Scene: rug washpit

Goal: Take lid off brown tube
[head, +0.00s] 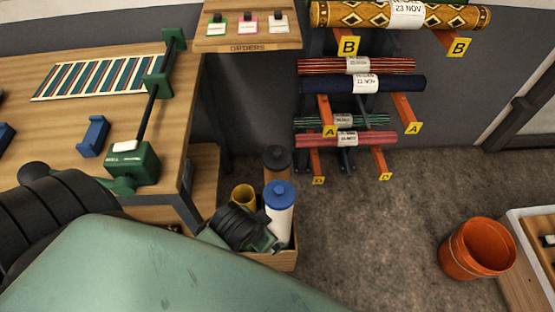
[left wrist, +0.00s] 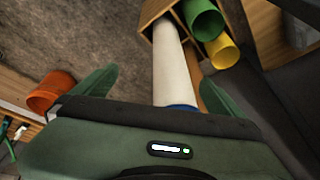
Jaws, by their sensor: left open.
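The brown tube (head: 277,176) stands in a wooden crate (head: 285,260), with a dark round lid (head: 278,157) on its top. A white tube (head: 280,222) with a blue lid (head: 281,194) stands in front of it. My left gripper (head: 268,242) is low by the crate, close to the white tube and apart from the dark lid. In the left wrist view its green fingers (left wrist: 160,95) are spread, with the white tube (left wrist: 171,70) showing between them. The brown tube cannot be made out surely there. My right gripper is not in view.
A yellow tube (head: 243,194) and a green tube (left wrist: 203,19) are also in the crate. A workbench (head: 60,120) is at left, a rack of rolled rugs (head: 360,85) behind. An orange bucket (head: 476,249) stands at right. The floor between is clear.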

